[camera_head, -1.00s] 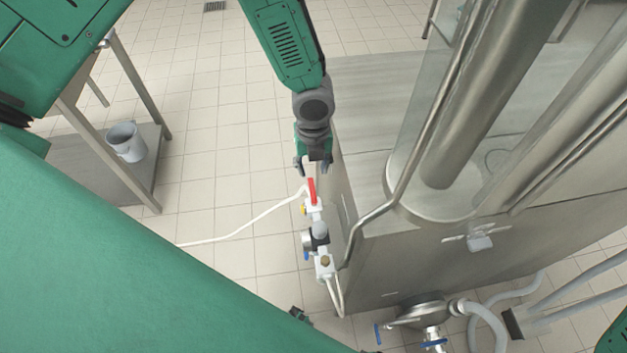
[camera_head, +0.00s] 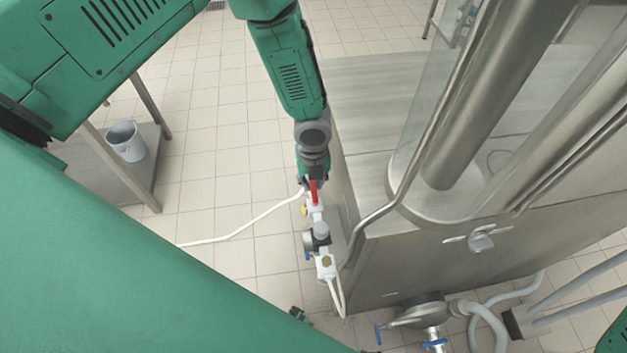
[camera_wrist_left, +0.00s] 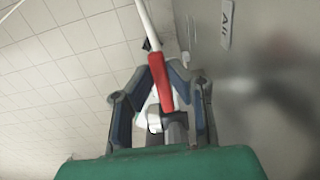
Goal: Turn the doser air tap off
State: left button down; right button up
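The air tap has a red lever handle (camera_head: 313,191), standing at the top of a white and grey valve assembly (camera_head: 320,232) beside the steel machine's left side. My left gripper (camera_head: 312,183) is at the red handle, reaching down from above in the head view. In the left wrist view the red handle (camera_wrist_left: 160,80) lies between the two fingers of my left gripper (camera_wrist_left: 158,68). The fingertips are close on either side of it; whether they press on it cannot be told. My right gripper is out of view.
The steel machine (camera_head: 365,110) stands close along the right of my left arm. A white hose (camera_head: 235,232) runs from the valve leftward over the tiled floor. A grey bucket (camera_head: 126,141) sits on a low shelf at left. Blue-handled valves (camera_head: 433,345) are at the bottom.

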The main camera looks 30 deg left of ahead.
pick_arm(q)
jog(key=shift+a+n, duration=0.15)
jog(key=shift+n, duration=0.15)
jog(key=shift+s+a+n, duration=0.1)
jog(key=shift+s+n, duration=0.7)
jog(key=shift+n, duration=2.1)
jog(key=shift+s+a+n, duration=0.1)
jog(key=shift+s+n, duration=0.65)
jog(key=shift+n, duration=2.15)
jog(key=shift+s+a+n, duration=0.1)
jog(key=shift+s+n, duration=0.7)
jog(key=shift+n, duration=2.1)
jog(key=shift+d, duration=0.1)
jog(key=c, duration=1.5)
grip_release()
jog(key=shift+s, duration=0.1)
jog(key=shift+c, duration=0.2)
notch_tip(320, 180, up, 12)
